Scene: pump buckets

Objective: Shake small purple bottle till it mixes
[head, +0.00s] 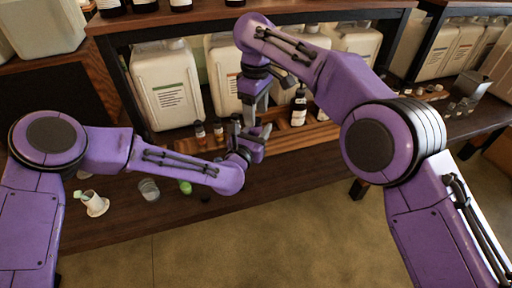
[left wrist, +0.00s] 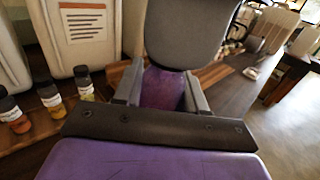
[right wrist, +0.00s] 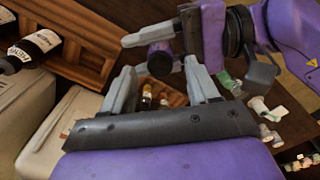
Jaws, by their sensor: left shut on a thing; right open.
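The small purple bottle (left wrist: 163,88) sits between the fingers of my left gripper (left wrist: 163,98), which is shut on it. In the right wrist view its round purple form (right wrist: 160,58) shows beside a left finger, lying roughly sideways. In the head view my left gripper (head: 251,132) is above the bench, and the bottle is hard to tell from the purple arm. My right gripper (right wrist: 160,90) is open and empty, just above the left one, pointing down in the head view (head: 250,108). A dark grey rounded shape close to the left wrist camera hides part of that view; I cannot tell what it is.
Several small dark-capped bottles (left wrist: 47,96) stand on the wooden rack behind the left gripper. A larger dark bottle (head: 298,107) stands right of it. White canisters (head: 167,84) line the back. A small clear cup (head: 149,189) and a white funnel-like piece (head: 94,204) are on the bench.

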